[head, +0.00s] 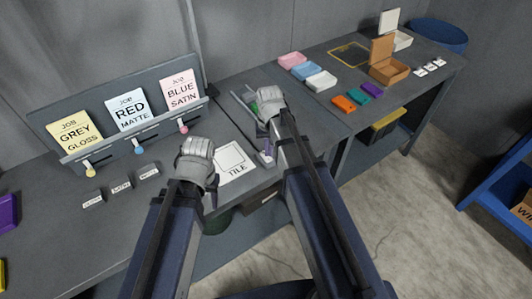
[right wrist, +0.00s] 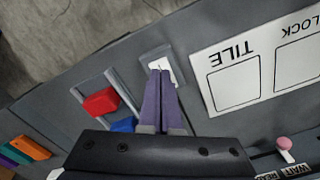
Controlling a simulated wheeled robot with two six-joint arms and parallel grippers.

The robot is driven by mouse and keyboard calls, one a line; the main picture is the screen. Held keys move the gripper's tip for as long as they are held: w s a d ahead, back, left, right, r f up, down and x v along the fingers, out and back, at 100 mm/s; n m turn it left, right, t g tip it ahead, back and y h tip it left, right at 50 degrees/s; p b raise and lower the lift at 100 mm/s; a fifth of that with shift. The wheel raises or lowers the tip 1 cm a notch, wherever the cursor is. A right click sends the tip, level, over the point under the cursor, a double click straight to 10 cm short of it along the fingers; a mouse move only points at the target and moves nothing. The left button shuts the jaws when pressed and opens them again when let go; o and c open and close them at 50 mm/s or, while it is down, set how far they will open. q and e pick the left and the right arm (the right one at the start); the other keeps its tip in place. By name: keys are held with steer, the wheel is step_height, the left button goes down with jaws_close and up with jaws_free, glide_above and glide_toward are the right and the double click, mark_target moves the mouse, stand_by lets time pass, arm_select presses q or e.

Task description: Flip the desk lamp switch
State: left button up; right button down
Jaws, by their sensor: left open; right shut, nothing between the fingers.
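A small grey switch box (right wrist: 150,53) with a white face (right wrist: 163,66) is in the right wrist view, just beyond the fingertips. It is probably the lamp switch; the fingertips cover part of its face, and I cannot tell its position. In the head view it is small, near the front edge of the bench (head: 266,157). My right gripper (right wrist: 160,76) has its purple fingers shut and empty, with the tips at or just over the white face; contact is unclear. My left gripper (head: 197,168) is open, left of the TILE card; its fingers are mostly hidden. I make out no lamp.
The TILE card (head: 232,163) lies between the grippers. A board (head: 140,138) with job cards stands at the back left. A slotted holder with a red block (right wrist: 100,102) and a blue block (right wrist: 124,125) is beside the switch box. Coloured boxes (head: 308,70) stand farther right.

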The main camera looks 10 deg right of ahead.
mark_target(268, 160)
step_height(268, 160, up, 5)
steer(key=p, duration=0.4)
steer(key=shift+r+p, duration=0.15)
steer(key=shift+p, duration=0.15)
steer(key=s+a+f+n+b, duration=0.1)
steer(key=s+a+n, duration=0.2)
steer(key=s+a, duration=0.2)
steer(key=s+a+f+n+h+b, duration=0.1)
steer(key=s+a+f+n+b, duration=0.1)
steer(key=s+a, duration=0.3)
steer(key=s, duration=0.4)
steer(key=shift+s+a+n, duration=0.15)
steer(key=shift+a+n, duration=0.1)
steer(key=shift+n, duration=0.15)
